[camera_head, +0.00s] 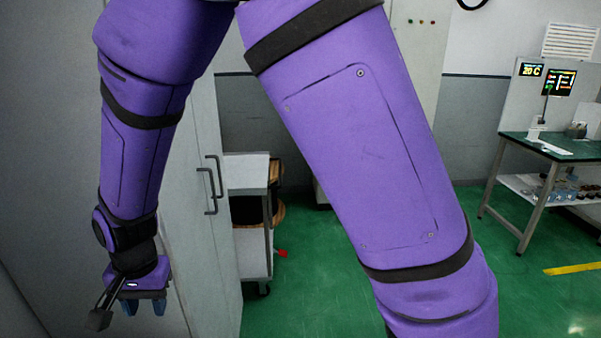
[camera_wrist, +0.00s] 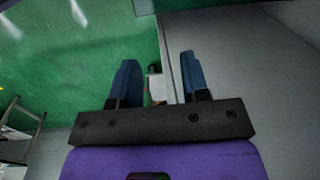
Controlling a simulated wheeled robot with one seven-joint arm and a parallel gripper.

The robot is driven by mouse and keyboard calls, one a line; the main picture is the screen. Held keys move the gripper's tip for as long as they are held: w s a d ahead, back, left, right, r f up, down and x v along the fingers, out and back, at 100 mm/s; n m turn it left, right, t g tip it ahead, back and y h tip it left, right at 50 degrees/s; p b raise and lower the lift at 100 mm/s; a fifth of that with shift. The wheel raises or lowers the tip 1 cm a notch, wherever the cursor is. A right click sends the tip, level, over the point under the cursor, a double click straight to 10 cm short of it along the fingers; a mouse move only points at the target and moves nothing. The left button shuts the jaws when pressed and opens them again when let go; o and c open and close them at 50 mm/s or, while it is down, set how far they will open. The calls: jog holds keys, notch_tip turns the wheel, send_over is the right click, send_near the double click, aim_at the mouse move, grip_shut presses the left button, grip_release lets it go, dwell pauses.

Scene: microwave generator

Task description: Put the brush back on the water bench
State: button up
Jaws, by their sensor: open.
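My gripper (camera_head: 144,306) hangs at the lower left in the head view, in front of the grey cabinet. In the wrist view its two blue fingers (camera_wrist: 158,62) are apart, with nothing held between them. A green-topped bench (camera_head: 532,142) stands at the far right of the head view; I cannot tell whether it is the water bench. Small items stand on its top and lower shelf, too small to make out. I cannot make out the brush in either view. My arm hides much of the middle of the head view.
A grey cabinet (camera_head: 212,265) with dark handles stands close to my gripper. A white cart (camera_head: 257,254) on casters is beside it, with a small red thing (camera_head: 282,253) at its side. The green floor (camera_head: 310,285) is open between cart and bench.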

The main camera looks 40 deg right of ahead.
jog(key=d+r+n+y, duration=0.1)
jog(key=d+r, duration=0.9)
jog(key=r, duration=0.2)
jog(key=s+d+r+n+t+h, duration=0.1)
jog(key=s+d+r+n+t, duration=0.1)
jog(key=s+d+r, duration=0.4)
jog(key=s+d+r+n+t+h, duration=0.1)
jog(key=s+d+r+n+t, duration=0.1)
jog(key=s+d+r, duration=0.5)
jog(key=s+d, duration=0.4)
jog(key=d, duration=0.2)
jog(key=shift+d+t, duration=0.4)
jog(key=shift+a, duration=0.1)
